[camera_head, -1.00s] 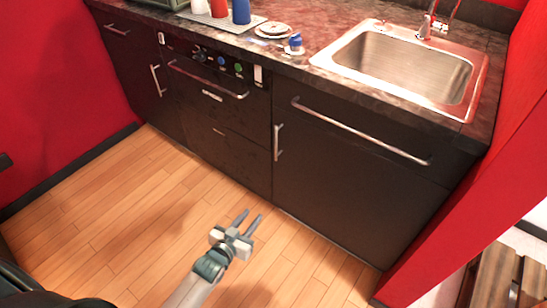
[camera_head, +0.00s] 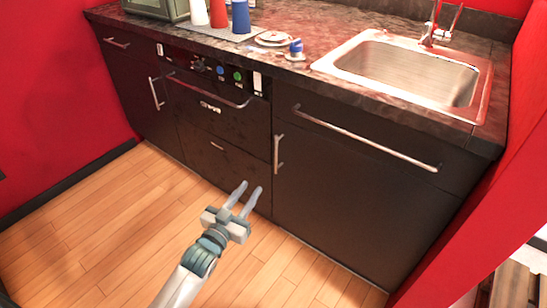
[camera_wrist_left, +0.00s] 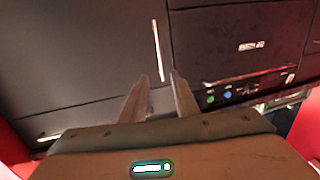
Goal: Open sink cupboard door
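The sink cupboard door (camera_head: 345,200) is a dark panel under the sink, and it is shut. Its upright metal handle (camera_head: 278,153) is at the door's left edge. My left gripper (camera_head: 250,186) is open and empty, below and left of that handle in the head view. In the left wrist view, the handle (camera_wrist_left: 157,50) stands beyond the two parted fingers (camera_wrist_left: 159,78), roughly in line with the gap between them. The fingers appear apart from it. The door also fills the left of the wrist view (camera_wrist_left: 85,45). My right gripper is not in view.
Above the door is a panel with a long horizontal bar (camera_head: 365,137). To its left is a dark appliance with a bar handle (camera_head: 210,90) and coloured knobs. The metal sink (camera_head: 410,75) is set in the counter. A red wall stands at right. The wooden floor (camera_head: 100,225) is clear.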

